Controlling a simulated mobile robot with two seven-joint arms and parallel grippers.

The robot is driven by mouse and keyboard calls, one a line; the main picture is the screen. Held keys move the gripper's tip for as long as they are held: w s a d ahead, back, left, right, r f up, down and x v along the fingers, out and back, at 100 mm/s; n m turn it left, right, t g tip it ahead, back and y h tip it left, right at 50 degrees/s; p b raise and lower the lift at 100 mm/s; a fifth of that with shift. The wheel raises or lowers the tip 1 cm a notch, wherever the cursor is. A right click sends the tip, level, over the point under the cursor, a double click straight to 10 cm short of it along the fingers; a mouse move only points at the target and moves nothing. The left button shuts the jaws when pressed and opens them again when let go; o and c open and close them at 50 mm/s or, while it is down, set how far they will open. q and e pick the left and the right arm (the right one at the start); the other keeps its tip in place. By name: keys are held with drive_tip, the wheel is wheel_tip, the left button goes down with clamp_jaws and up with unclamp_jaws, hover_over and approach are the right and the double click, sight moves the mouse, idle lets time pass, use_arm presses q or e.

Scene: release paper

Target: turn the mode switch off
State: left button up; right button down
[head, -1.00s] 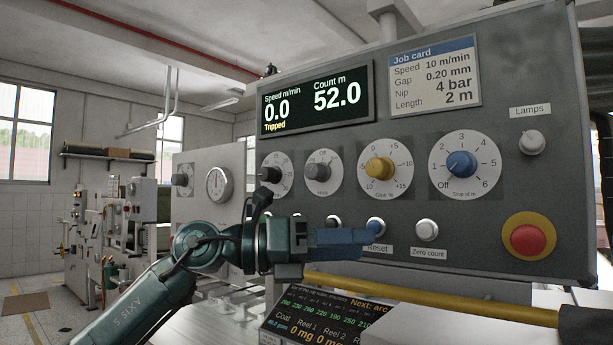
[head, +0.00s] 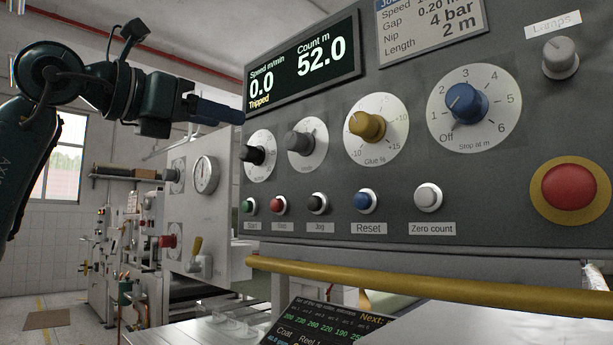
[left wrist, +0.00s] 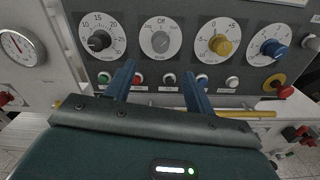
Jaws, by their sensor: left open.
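The mode switch (head: 300,144) is a grey knob on a round white dial, second from the left in the panel's row of dials. In the left wrist view the grey knob (left wrist: 161,41) has "Off" at the top of its dial; I cannot tell clearly where its pointer stands. My left gripper (head: 236,114) is at the upper left, by the display's left edge. In the left wrist view its two blue fingers (left wrist: 158,68) are apart and empty, below the grey dial and not seen touching anything. My right gripper is not in view.
Black (head: 256,155), yellow (head: 368,125) and blue (head: 465,103) knobs flank the switch. Below are several push buttons, including blue Reset (head: 366,201), and a yellow rail (head: 430,281). A red emergency button (head: 569,187) is at right. The display (head: 303,65) reads "Tripped".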

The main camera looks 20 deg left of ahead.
sight(288, 141)
use_arm(q)
drive_tip(key=shift+w+d+f, duration=0.1)
drive_tip(key=shift+f, duration=0.35)
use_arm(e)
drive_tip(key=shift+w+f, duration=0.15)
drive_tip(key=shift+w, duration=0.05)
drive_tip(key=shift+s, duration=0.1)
use_arm(q)
drive_tip(key=p+x, duration=0.2)
drive_tip(key=x, duration=0.9)
drive_tip(key=shift+w+d, duration=0.1)
drive_tip(key=shift+w, duration=0.15)
drive_tip(key=shift+x, duration=0.8)
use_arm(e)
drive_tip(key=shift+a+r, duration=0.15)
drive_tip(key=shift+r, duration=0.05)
